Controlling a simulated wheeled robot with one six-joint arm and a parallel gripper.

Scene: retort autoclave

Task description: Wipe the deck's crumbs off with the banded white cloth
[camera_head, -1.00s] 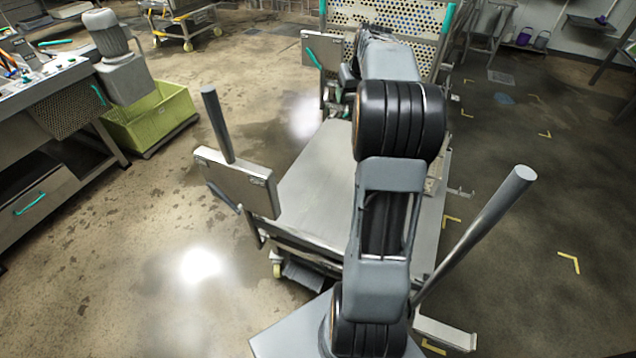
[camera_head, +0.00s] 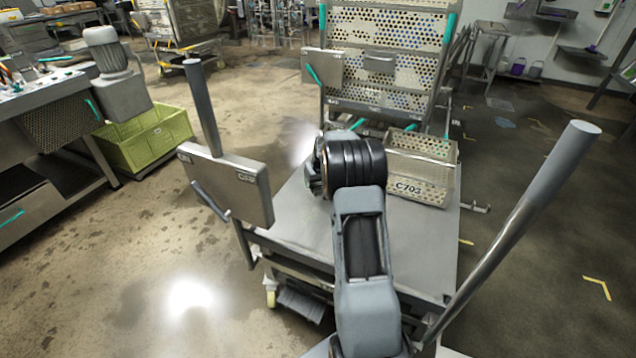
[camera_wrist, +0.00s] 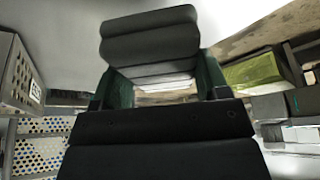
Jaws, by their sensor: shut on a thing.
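In the wrist view, my gripper (camera_wrist: 160,84) has its two dark green fingers shut on a pale, striped thing (camera_wrist: 155,70), which looks like the banded white cloth. Only a narrow strip of it shows between the fingers, and black parts cover the rest. In the head view, my arm hides the gripper and the cloth, low over the far left part of the deck. The deck (camera_head: 420,245) is the flat grey top of a wheeled cart. I can make out no crumbs on its visible part. Contact between cloth and deck cannot be told.
A perforated metal basket marked C703 (camera_head: 420,170) stands on the deck's far right. Behind it rises a tall perforated panel (camera_head: 385,60). A grey box panel (camera_head: 225,185) with a post borders the left. A green crate (camera_head: 145,138) stands on the floor at left.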

